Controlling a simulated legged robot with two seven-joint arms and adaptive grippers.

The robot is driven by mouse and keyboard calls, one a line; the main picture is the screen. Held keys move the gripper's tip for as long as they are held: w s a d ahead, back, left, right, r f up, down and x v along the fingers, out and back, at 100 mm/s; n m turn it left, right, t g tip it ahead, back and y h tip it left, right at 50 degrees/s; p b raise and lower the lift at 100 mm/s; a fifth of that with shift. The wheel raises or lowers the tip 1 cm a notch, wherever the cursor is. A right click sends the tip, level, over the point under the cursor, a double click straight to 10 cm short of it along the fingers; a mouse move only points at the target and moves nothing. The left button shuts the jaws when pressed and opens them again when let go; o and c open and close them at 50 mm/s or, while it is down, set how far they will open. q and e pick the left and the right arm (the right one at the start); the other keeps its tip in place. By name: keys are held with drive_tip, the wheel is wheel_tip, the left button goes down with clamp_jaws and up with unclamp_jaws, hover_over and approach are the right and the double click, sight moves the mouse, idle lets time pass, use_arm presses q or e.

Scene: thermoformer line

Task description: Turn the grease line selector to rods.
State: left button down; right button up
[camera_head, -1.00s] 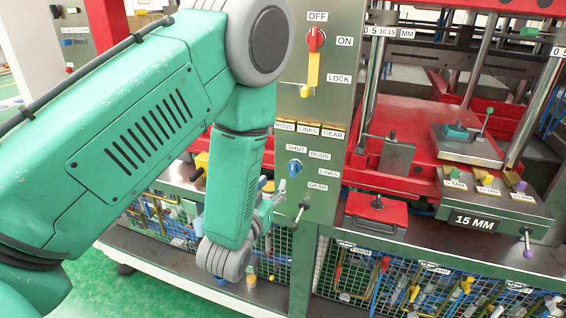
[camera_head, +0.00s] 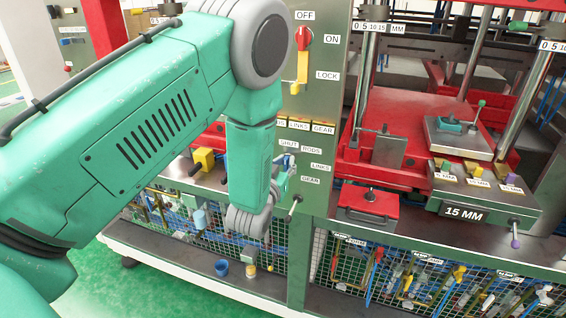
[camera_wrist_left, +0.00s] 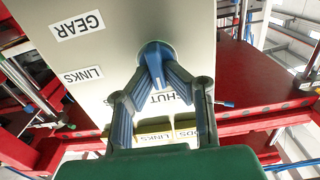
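The grease line selector is a round blue knob (camera_wrist_left: 155,50) on the grey panel, seen upside down in the left wrist view. In the head view, labels SHUT, RODS (camera_head: 311,150), LINKS (camera_head: 320,167) and GEAR (camera_head: 310,181) arc around it. My left gripper (camera_wrist_left: 157,74) has its blue-grey fingers drawn together at the knob, seemingly closed on its grip. In the head view, my left gripper (camera_head: 286,162) is at the panel and covers most of the knob. The knob's pointing direction is hidden. My right gripper is not in view.
A red and yellow OFF/ON/LOCK switch (camera_head: 302,60) sits above on the same panel. A small lever (camera_head: 296,205) sticks out below the selector. The red press (camera_head: 400,130) stands to the right. Mesh-fronted bins (camera_head: 400,275) line the area below.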

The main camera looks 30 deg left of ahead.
use_arm(q)
drive_tip(key=shift+s+a+r, duration=0.15)
drive_tip(key=shift+r, duration=0.05)
drive_tip(key=shift+d+m, duration=0.4)
drive_tip(key=shift+m, duration=0.1)
drive_tip(key=m+b, duration=0.2)
drive_tip(key=m, duration=0.1)
drive_tip(key=shift+w+d+f+m+b, duration=0.15)
drive_tip(key=shift+m+b, duration=0.35)
drive_tip(key=shift+m, duration=0.7)
drive_tip(key=shift+w+d+r+m+b, duration=0.15)
drive_tip(key=shift+m+b, duration=0.35)
drive_tip(key=shift+m, duration=0.7)
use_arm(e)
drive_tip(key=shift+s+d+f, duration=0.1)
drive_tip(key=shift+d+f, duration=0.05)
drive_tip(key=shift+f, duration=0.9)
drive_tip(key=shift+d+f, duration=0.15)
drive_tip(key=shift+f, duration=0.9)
use_arm(q)
drive_tip(key=shift+s+f, duration=0.1)
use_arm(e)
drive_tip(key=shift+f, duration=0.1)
